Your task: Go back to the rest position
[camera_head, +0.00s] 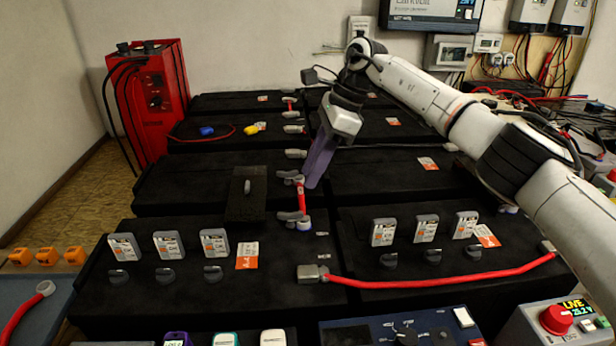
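My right arm comes in from the right side of the head view and reaches over the black battery bank. My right gripper (313,180) points down, with its purple fingers beside a short red cable link (301,195) between battery terminals. The fingers overlap in this view, so I cannot tell whether they are open or shut, or whether they touch the link. My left arm and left gripper are not in view.
Black battery blocks (150,300) fill the middle. A longer red cable (440,283) lies across the front blocks. A red charger (150,100) stands at the back left. A control box with a red knob (556,319) sits at the front right. Wooden floor is clear at left.

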